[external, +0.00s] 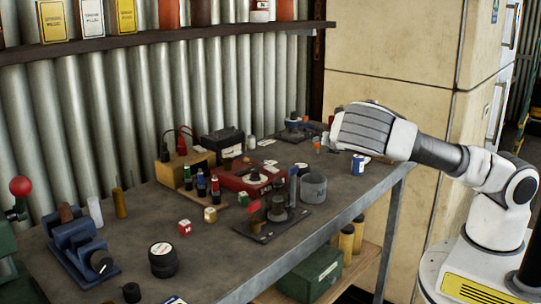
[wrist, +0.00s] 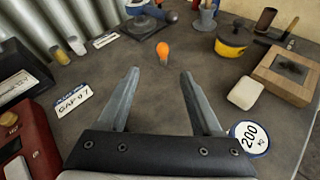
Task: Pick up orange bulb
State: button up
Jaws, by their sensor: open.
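The orange bulb (wrist: 163,52) is small and rounded with a darker, narrow lower end. It rests on the grey bench top, just beyond my fingertips and roughly centred between them in the wrist view. My gripper (wrist: 160,73) is open, with nothing between its two grey fingers. In the external view my gripper (external: 333,126) is over the far right end of the bench, and its fingers are mostly hidden by the hand. A tiny orange spot (external: 317,140) shows left of the hand; it is too small to identify surely.
A round white label marked 200 (wrist: 249,138) is close to my right finger. A pale block (wrist: 245,93), a wooden box (wrist: 285,73) and a yellow-black pot (wrist: 233,40) stand to the right. A white card (wrist: 73,99) lies left. Bare bench surrounds the bulb.

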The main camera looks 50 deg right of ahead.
aim_at(317, 146)
jog(key=x, duration=1.2)
jog(key=shift+f, duration=0.2)
jog(key=shift+s+d+x, duration=0.1)
jog(key=shift+x, duration=1.25)
jog(key=shift+s+d+x, duration=0.1)
jog(key=shift+x, duration=1.25)
grip_shut()
